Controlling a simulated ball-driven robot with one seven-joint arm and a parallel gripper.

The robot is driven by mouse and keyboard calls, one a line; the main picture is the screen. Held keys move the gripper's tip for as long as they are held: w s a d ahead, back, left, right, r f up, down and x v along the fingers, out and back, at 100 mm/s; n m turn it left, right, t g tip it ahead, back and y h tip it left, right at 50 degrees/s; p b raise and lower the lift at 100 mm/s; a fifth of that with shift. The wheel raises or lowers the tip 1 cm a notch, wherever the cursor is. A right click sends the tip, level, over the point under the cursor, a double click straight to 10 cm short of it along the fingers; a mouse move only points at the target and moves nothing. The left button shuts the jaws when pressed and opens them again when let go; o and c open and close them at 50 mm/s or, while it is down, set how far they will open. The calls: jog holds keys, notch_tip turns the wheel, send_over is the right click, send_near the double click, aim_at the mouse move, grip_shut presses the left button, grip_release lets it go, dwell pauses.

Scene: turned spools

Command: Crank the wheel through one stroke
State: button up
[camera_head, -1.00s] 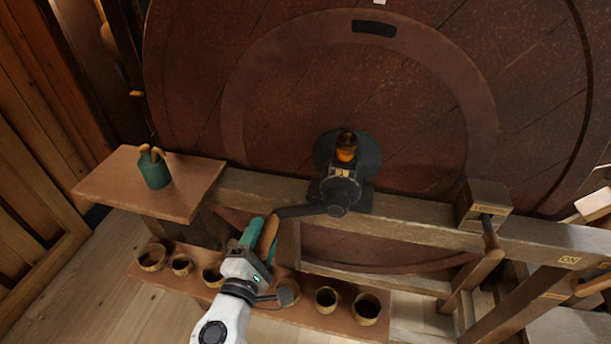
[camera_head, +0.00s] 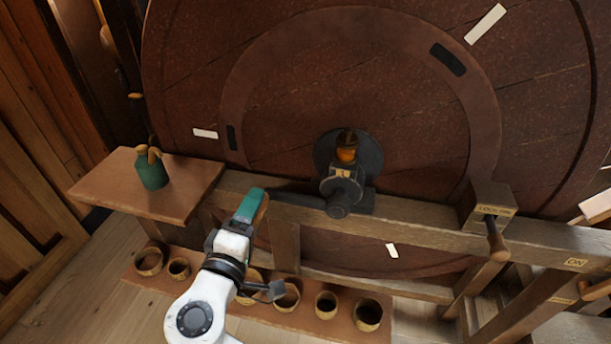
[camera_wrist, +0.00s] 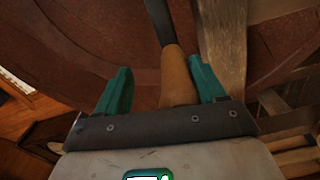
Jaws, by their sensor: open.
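The big reddish-brown wheel (camera_head: 330,60) fills the back, with white and black marks on its face. At its hub is a dark crank (camera_head: 295,199) whose arm points left and slightly up. The crank's wooden handle (camera_wrist: 178,76) lies between the teal fingers of my gripper (camera_wrist: 163,88) in the wrist view, nearer the right finger, with a gap at the left finger. In the head view my gripper (camera_head: 250,207) is at the crank's outer end and mostly hides the handle. The fingers are open.
A timber rail (camera_head: 420,228) runs in front of the wheel. A block with a wooden-handled lever (camera_head: 496,240) sits at right. A small shelf (camera_head: 120,185) with a green jar (camera_head: 151,172) stands at left. Several round pots (camera_head: 326,304) stand on a low board.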

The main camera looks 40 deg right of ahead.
jog(key=r+m, duration=0.1)
jog(key=r, duration=0.1)
jog(key=r+m+b, duration=0.1)
jog(key=r, duration=0.1)
jog(key=shift+s+d+m, duration=0.25)
jog(key=shift+s+m, duration=0.05)
jog(key=s+d+r+m+b, duration=0.5)
jog(key=s+r+m+b, duration=0.2)
jog(key=r+m, duration=0.1)
jog(key=shift+s+d+r+m, duration=0.15)
jog(key=shift+s+d+m, duration=0.2)
jog(key=shift+m, duration=0.55)
jog(key=shift+w+a, duration=0.1)
jog(key=shift+a, duration=0.05)
jog(key=v, duration=1.1)
jog(key=shift+f, duration=0.25)
dwell(0.8)
